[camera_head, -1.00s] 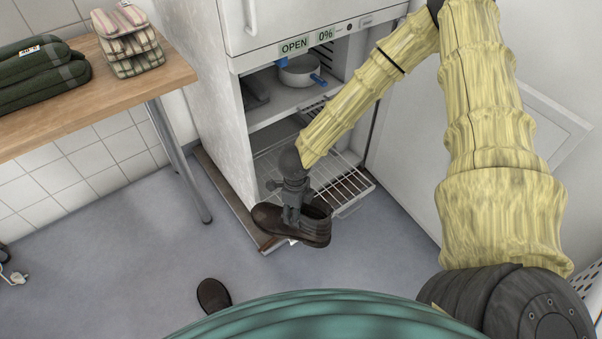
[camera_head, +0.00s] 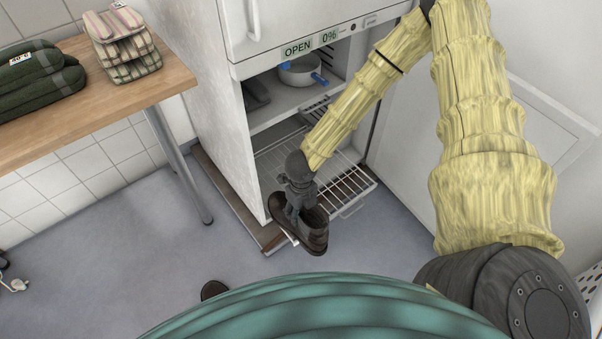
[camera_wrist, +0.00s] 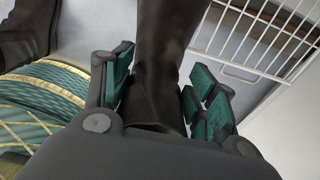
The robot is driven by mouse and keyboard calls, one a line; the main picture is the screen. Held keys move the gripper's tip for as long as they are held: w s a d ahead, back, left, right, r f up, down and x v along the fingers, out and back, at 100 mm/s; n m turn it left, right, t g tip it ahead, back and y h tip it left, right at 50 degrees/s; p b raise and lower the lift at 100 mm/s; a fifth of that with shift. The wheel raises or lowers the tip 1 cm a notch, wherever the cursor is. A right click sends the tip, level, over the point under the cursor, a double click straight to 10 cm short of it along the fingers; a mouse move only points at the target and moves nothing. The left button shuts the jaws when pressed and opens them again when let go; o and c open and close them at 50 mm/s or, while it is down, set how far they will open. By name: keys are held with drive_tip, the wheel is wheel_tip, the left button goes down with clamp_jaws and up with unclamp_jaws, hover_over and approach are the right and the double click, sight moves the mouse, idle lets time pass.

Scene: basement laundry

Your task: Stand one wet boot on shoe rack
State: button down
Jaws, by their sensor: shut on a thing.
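A dark brown boot (camera_head: 314,235) is held in my gripper (camera_head: 298,205), in front of the open cabinet. In the wrist view the boot (camera_wrist: 160,70) stands between the green-padded fingers of my gripper (camera_wrist: 160,105), which are shut on it. A wire rack (camera_head: 345,190) is pulled partly out of the cabinet's lower part, behind and right of the boot; its edge also shows in the wrist view (camera_wrist: 262,40). I cannot tell whether the boot touches the rack. A second dark boot (camera_head: 213,289) is on the floor, partly hidden by my body; it also seems to show in the wrist view (camera_wrist: 28,30).
The white cabinet (camera_head: 225,130) has an "OPEN 0%" display (camera_head: 310,45) and a pot (camera_head: 300,72) on its upper shelf. Its open door (camera_head: 420,150) stands at right. A wooden table (camera_head: 120,95) with folded cloths (camera_head: 122,40) is at left.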

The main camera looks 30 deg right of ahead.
drive_tip(key=w+d+f+b, duration=0.2)
drive_tip(key=w, duration=0.5)
drive_tip(key=w+d+f+b, duration=0.3)
drive_tip(key=w, duration=0.5)
drive_tip(key=shift+w, duration=0.15)
drive_tip(key=shift+d, duration=0.1)
drive_tip(key=shift+c, duration=2.2)
unclamp_jaws()
wheel_tip(320, 180, up, 12)
drive_tip(key=p, duration=0.4)
